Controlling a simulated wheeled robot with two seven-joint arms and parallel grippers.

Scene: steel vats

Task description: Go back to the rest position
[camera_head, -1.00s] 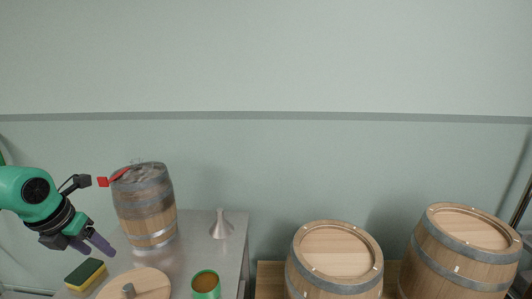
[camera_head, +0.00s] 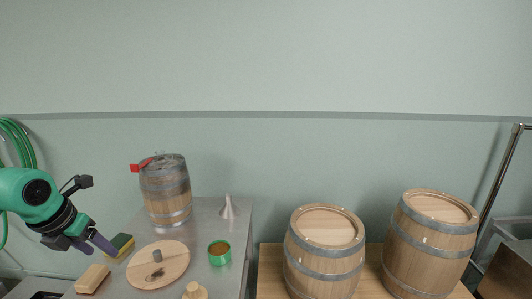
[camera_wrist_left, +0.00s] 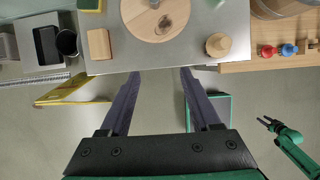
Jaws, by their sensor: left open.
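My left gripper (camera_head: 98,248) is at the left of the head view, fingers spread and empty. In that view it overlaps the steel counter's left edge, close to the sponge (camera_head: 120,245). In the left wrist view its fingers (camera_wrist_left: 160,75) are apart with only floor between them, and the counter (camera_wrist_left: 120,58) lies beyond the tips. My right gripper (camera_wrist_left: 268,124) shows small at the right of the wrist view, over the floor; its jaw opening is too small to judge. It is not in the head view.
The counter holds a small barrel (camera_head: 166,190), a round wooden lid (camera_head: 172,268), a wooden block (camera_head: 92,279), a green cup (camera_head: 220,255) and a funnel (camera_head: 228,208). Two big barrels (camera_head: 325,255) stand to the right. A yellow frame (camera_wrist_left: 75,92) stands on the floor.

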